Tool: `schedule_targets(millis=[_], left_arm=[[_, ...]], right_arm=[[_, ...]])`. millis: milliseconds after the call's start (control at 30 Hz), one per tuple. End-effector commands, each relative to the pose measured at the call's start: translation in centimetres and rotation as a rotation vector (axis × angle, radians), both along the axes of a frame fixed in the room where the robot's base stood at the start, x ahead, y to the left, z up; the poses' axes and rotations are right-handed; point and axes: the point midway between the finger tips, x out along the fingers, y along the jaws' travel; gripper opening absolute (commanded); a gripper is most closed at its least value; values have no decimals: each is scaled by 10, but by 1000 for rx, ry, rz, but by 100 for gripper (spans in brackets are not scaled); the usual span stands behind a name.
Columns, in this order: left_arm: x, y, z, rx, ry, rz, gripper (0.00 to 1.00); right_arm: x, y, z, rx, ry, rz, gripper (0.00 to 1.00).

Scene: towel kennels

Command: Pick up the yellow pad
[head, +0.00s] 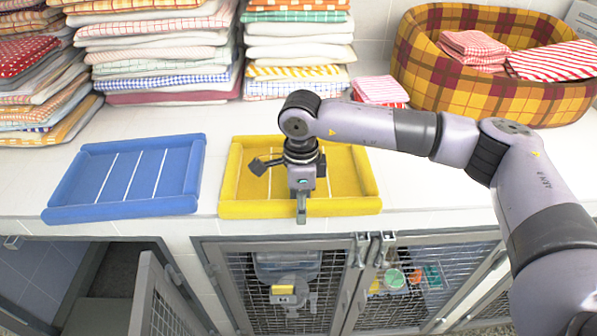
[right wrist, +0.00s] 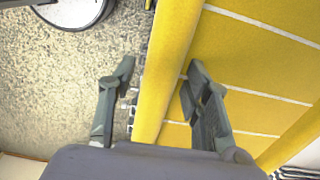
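The yellow pad (head: 350,206) lies flat on the white counter, with a raised rim and thin white stripes. My right gripper (head: 301,196) is over its front rim. In the right wrist view the fingers of my right gripper (right wrist: 160,72) are apart, with the rim of the yellow pad (right wrist: 166,60) showing between them. One finger is over the pad's inside and the other is outside the rim, above the floor. Whether they touch the rim cannot be told. My left gripper is not in view.
A blue pad (head: 122,208) lies to the left. Towel stacks (head: 160,50) stand behind. A plaid basket (head: 480,97) with towels is at the back right, beside a small towel pile (head: 380,91). Mesh kennel doors (head: 290,290) are below the counter edge; a door (head: 160,300) stands open at left.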

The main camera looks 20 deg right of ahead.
Motion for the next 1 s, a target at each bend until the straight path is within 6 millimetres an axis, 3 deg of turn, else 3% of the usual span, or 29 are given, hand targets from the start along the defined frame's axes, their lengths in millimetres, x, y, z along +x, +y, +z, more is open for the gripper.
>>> schedule_targets(millis=[600,1000], left_arm=[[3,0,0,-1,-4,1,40],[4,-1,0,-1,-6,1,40]], right_arm=[[0,0,1,0,0,0,1],[1,0,3,0,-2,0,0]])
